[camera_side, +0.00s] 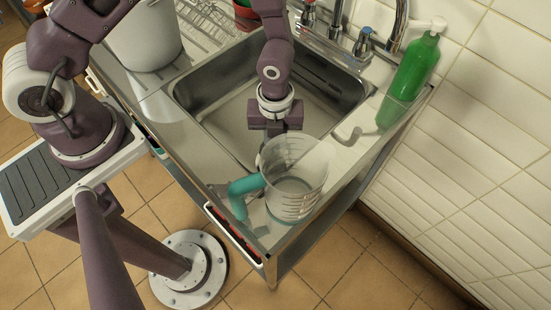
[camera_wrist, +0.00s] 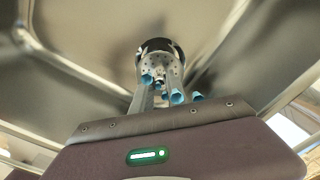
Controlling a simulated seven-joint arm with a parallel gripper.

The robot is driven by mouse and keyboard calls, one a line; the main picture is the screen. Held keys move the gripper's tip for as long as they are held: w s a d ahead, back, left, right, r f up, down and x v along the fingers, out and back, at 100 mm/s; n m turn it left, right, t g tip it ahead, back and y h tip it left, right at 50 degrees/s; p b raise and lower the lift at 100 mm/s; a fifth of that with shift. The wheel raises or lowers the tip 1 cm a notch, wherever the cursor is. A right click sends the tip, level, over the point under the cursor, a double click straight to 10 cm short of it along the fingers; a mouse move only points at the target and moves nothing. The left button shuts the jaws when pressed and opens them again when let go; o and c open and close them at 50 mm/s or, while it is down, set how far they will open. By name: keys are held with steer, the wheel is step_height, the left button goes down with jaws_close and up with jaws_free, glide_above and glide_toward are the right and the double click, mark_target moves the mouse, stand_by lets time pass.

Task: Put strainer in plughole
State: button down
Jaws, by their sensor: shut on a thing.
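The strainer (camera_wrist: 162,66) is a small round metal piece with holes, at the upper middle of the wrist view. My gripper (camera_wrist: 162,88), with blue fingertips, is shut on it. A dark ring shows around the strainer's far side; I cannot tell whether it is the plughole or the strainer's own rim. The steel sink (camera_side: 228,108) is in the middle of the side view, and its basin (camera_wrist: 75,55) fills the wrist view. In the side view my gripper (camera_side: 270,135) points down at the sink's near part, its fingertips and the strainer hidden behind the jug.
A clear measuring jug (camera_side: 297,180) with a teal handle (camera_side: 238,195) stands at the counter's near corner, close to my gripper. A green bottle (camera_side: 413,68) and taps (camera_side: 333,25) stand along the wall side. A large pot (camera_side: 145,38) stands at the left.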

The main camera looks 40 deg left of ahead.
step_height(320, 180, down, 6)
steer(key=shift+f, duration=0.15)
steer(key=shift+f, duration=0.1)
steer(key=c, duration=1.3)
jaws_free()
